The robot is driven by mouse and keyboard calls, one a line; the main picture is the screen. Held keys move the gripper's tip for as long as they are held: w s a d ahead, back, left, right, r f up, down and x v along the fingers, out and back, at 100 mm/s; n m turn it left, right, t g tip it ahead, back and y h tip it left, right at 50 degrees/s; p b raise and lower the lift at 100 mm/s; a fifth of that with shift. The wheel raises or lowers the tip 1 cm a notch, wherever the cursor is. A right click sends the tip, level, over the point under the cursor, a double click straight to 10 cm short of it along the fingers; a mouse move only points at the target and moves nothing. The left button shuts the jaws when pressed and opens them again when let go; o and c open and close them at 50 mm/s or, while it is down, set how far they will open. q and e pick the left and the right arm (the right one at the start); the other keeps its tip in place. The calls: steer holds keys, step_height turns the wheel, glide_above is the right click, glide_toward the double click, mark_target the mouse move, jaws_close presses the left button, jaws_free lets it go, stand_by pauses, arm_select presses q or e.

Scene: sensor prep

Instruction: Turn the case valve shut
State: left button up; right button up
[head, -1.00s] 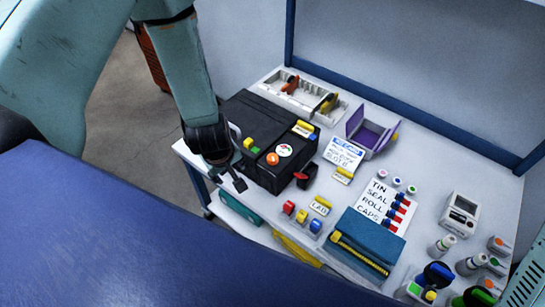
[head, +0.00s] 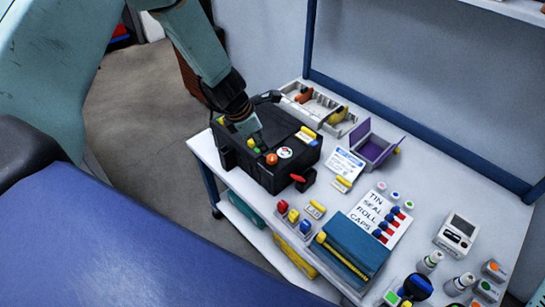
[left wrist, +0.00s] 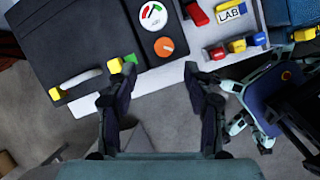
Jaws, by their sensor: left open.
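The black case (head: 300,170) stands on the white table's left end. Its round orange valve knob (head: 271,159), with a small white mark, sits near the front edge beside a white dial (head: 285,152) with red and green marks. In the left wrist view the knob (left wrist: 164,47) and dial (left wrist: 153,17) lie ahead of the fingers. My left gripper (head: 258,138) is above the case's front left part, close to the knob. The left wrist view shows its fingers (left wrist: 155,80) spread and empty, with the knob between their lines but beyond the tips. My right gripper is not identifiable.
A purple box (head: 375,150), blue book (head: 352,245) and small bottles occupy the table's right side.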

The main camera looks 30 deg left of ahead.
mark_target(271, 157)
arm_select(q)
steer(key=f, duration=0.1)
steer(key=f+n+b, duration=0.1)
steer(key=w+d+f+b, duration=0.1)
steer(key=shift+d+f+n+h, duration=0.1)
steer(key=shift+f+n+h, duration=0.2)
steer(key=shift+f+n, duration=0.1)
steer(key=b+x, duration=0.1)
steer(key=x, duration=0.2)
steer(key=shift+w+a+f+b, duration=0.1)
steer(key=shift+a+f+b, duration=0.15)
steer(key=shift+a+b, duration=0.1)
steer(key=shift+f, duration=0.15)
steer(key=shift+d, duration=0.4)
steer(key=shift+w+a+f, duration=0.1)
steer(key=shift+a, duration=0.15)
steer(key=shift+c, duration=1.4)
steer(key=shift+d, duration=0.2)
steer(key=c, duration=0.4)
steer(key=shift+a, duration=0.1)
jaws_close()
